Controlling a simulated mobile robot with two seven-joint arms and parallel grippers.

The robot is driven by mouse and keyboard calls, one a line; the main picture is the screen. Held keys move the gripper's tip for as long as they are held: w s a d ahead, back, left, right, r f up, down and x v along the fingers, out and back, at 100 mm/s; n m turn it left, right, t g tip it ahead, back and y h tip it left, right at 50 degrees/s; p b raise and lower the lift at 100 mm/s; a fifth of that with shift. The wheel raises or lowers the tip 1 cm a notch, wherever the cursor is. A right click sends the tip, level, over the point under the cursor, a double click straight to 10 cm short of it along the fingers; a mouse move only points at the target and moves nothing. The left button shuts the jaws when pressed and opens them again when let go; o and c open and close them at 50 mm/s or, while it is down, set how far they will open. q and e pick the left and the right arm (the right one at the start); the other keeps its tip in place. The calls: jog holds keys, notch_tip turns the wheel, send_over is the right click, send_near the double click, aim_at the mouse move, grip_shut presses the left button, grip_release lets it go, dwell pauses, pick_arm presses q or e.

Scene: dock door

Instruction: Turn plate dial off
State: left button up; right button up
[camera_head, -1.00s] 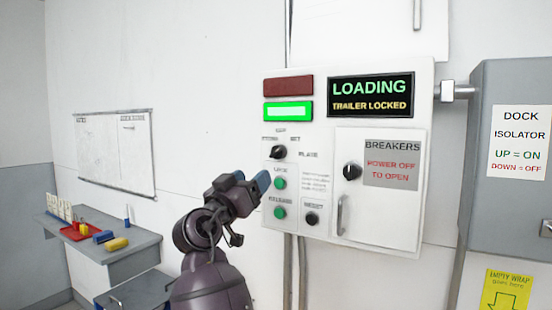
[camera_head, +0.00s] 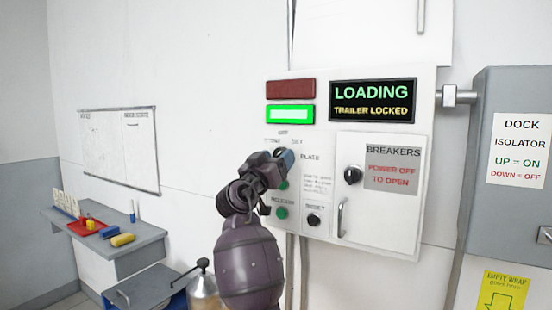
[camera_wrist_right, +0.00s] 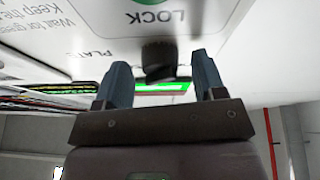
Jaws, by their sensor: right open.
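My right gripper (camera_wrist_right: 161,66) is open, with one blue-grey finger on each side of the dial and a visible gap to each. In the head view, my right gripper (camera_head: 287,158) covers the dial, so its pointer direction is hidden. Whether the fingertips reach past the dial's face is hard to tell. My left gripper is not in view.
Beside the dial is a green Lock button, partly covered; a green Release button (camera_head: 281,213) and black Reset knob (camera_head: 313,220) sit below. A breaker knob (camera_head: 352,175) and door handle (camera_head: 341,217) are to the right. The display (camera_head: 372,100) reads Loading, Trailer Locked.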

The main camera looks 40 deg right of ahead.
jog(key=shift+c, duration=0.5)
jog(key=c, duration=0.8)
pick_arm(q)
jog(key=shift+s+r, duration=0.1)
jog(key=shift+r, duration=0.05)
pick_arm(e)
jog(key=shift+n, duration=0.3)
pick_arm(q)
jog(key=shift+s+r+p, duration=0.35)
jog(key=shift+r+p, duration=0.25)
jog(key=shift+p, duration=0.6)
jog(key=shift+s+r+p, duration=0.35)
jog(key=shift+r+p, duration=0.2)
jog(key=shift+p, duration=0.65)
pick_arm(e)
jog(key=shift+s+n+t+y, duration=0.1)
jog(key=shift+n+t+y, duration=0.65)
jog(key=shift+n, duration=1.4)
jog(key=shift+s+n+t+y, duration=0.1)
jog(key=shift+n+t+y, duration=0.35)
jog(key=shift+n+t, duration=1.15)
jog(key=shift+s+n+t+y, duration=0.1)
jog(key=shift+n+t+y, duration=0.4)
jog(key=shift+n, duration=2.15)
jog(key=shift+n+y, duration=0.3)
